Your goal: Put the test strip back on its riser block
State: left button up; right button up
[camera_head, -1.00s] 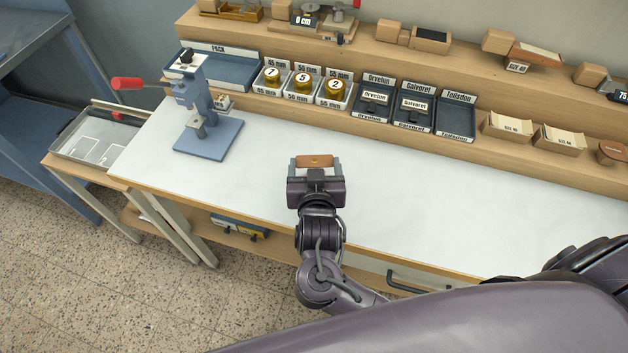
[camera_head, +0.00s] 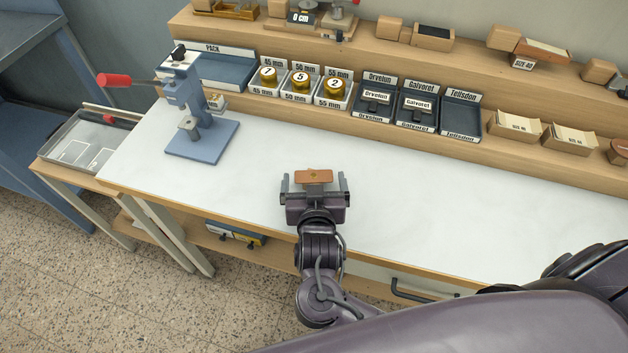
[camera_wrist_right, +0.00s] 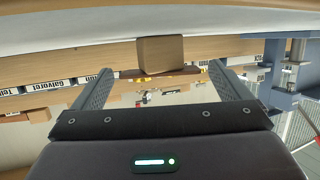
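The test strip (camera_head: 314,176), a small brown piece with a little mark, lies near the front of the white bench top. In the right wrist view, which looks upside down, the strip (camera_wrist_right: 160,74) rests against the wooden riser block (camera_wrist_right: 160,54), on its upper face. My right gripper (camera_head: 314,184) is open around the strip, with one finger beyond each end and a clear gap on both sides. The right wrist view also shows both fingers (camera_wrist_right: 162,88) standing apart from strip and block. The block is mostly hidden in the head view. My left gripper is not in view.
A blue stamping press (camera_head: 195,110) with a red handle stands at left. Number rolls (camera_head: 301,83), labelled trays (camera_head: 417,105) and paper stacks (camera_head: 514,126) line the back. A grey tray (camera_head: 82,145) sits further left. The bench right of the gripper is clear.

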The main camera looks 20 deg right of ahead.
jog(key=shift+r, duration=0.15)
jog(key=shift+s+r+p, duration=0.15)
jog(key=shift+r+p, duration=0.05)
jog(key=shift+p, duration=0.1)
jog(key=p+v, duration=0.6)
jog(key=v, duration=0.4)
jog(key=shift+s+a+r+p, duration=0.1)
jog(key=shift+s+a+p, duration=0.05)
jog(key=shift+s+p, duration=0.2)
jog(key=shift+s+a, duration=0.15)
jog(key=shift+s, duration=0.3)
